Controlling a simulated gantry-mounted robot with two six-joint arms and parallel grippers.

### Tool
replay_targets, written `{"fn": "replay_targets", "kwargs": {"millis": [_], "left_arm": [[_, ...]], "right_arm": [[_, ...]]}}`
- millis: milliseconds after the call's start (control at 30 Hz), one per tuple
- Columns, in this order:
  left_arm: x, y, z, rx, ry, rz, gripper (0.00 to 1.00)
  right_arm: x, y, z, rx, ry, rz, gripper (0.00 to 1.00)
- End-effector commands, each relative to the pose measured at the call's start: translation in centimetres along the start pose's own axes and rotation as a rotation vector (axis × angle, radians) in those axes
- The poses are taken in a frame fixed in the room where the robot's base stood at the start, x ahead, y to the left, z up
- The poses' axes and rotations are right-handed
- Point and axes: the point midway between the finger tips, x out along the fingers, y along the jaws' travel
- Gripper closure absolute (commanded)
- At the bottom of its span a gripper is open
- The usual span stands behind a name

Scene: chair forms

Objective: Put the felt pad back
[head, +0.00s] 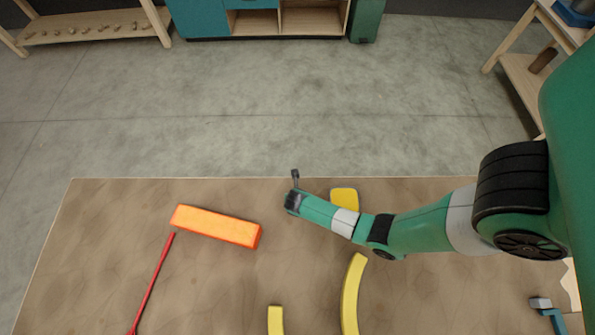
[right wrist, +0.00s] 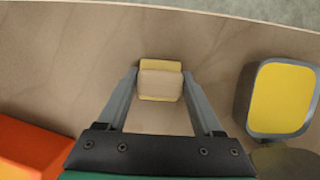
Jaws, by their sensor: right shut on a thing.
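My right gripper (head: 295,180) is above the far edge of the table in the head view. In the right wrist view its two fingers (right wrist: 160,80) are shut on a small squarish piece with a tan face and yellow edges at top and bottom, which I take for the felt pad (right wrist: 160,86). In the head view the pad cannot be made out at the fingertips. I cannot tell how high it is above the table. My left gripper is not in view.
An orange block (head: 217,227) lies left of my gripper, with a thin red rod (head: 152,283) beside it. A yellow rounded piece (head: 344,196) is partly behind my right arm. A curved yellow piece (head: 351,295) and a yellow bar (head: 275,320) lie nearer on the table (head: 90,225).

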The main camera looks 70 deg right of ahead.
Motion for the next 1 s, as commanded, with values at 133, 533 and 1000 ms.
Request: {"fn": "replay_targets", "kwargs": {"millis": [133, 533, 1000], "left_arm": [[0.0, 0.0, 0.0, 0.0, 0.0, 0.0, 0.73], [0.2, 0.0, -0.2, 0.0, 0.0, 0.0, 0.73], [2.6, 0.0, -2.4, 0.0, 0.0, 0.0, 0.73]], "right_arm": [[0.1, 0.0, 0.0, 0.0, 0.0, 0.0, 0.11], [-0.5, 0.0, 0.2, 0.0, -0.001, 0.001, 0.03], [-10.4, 0.1, 0.2, -0.001, -0.002, 0.004, 0.03]]}}
